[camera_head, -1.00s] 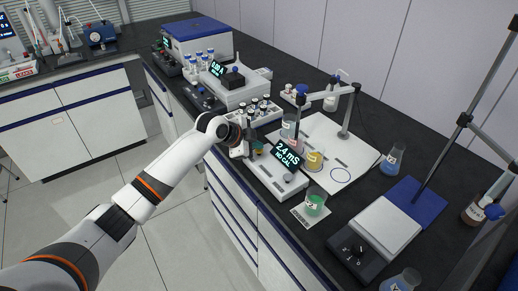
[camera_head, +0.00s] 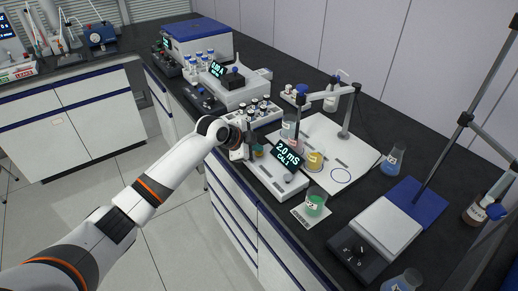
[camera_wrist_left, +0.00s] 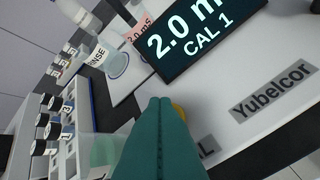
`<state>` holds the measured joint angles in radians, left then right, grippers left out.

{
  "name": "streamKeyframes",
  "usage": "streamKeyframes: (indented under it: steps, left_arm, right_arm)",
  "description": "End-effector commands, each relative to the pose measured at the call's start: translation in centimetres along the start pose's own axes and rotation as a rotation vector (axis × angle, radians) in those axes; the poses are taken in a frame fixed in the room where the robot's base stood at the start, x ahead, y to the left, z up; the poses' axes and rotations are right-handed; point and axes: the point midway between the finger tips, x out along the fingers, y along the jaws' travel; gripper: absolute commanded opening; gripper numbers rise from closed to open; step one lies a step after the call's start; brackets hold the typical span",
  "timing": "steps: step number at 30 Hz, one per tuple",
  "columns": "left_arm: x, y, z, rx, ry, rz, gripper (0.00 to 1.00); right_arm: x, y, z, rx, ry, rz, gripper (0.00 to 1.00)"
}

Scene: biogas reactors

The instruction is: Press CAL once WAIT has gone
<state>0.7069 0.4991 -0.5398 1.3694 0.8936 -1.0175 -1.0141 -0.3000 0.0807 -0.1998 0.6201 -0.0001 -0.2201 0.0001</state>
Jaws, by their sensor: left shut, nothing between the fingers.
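The conductivity meter (camera_head: 277,180) is a white box at the bench's front edge, marked "Yubelcor" in the left wrist view. Its dark display (camera_head: 288,153) reads "2.0 mS" and "CAL 1", also clear in the left wrist view (camera_wrist_left: 200,38); no WAIT shows. My left gripper (camera_head: 250,153) is shut and empty, at the meter's left end. In the left wrist view its teal fingers (camera_wrist_left: 160,112) largely cover a yellow-orange button (camera_wrist_left: 179,111) beside a label ending in "AL" (camera_wrist_left: 208,146). I cannot tell whether they touch it. My right gripper is not in view.
A vial rack (camera_head: 253,114) stands behind the gripper. A beaker marked RINSE (camera_wrist_left: 113,62) and a yellow beaker (camera_head: 315,160) stand behind the meter. A green beaker (camera_head: 315,202) stands to its right, and a probe stand (camera_head: 346,112) behind.

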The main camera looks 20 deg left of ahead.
Motion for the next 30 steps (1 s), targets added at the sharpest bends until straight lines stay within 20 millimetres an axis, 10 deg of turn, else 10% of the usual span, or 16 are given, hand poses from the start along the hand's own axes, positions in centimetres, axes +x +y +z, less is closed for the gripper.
streamKeyframes:
  steps: [30]
  left_arm:
    - [-1.9, 1.4, 1.4, 0.0, 0.001, -0.001, 0.0]
  right_arm:
    - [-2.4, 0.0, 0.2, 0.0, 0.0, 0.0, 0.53]
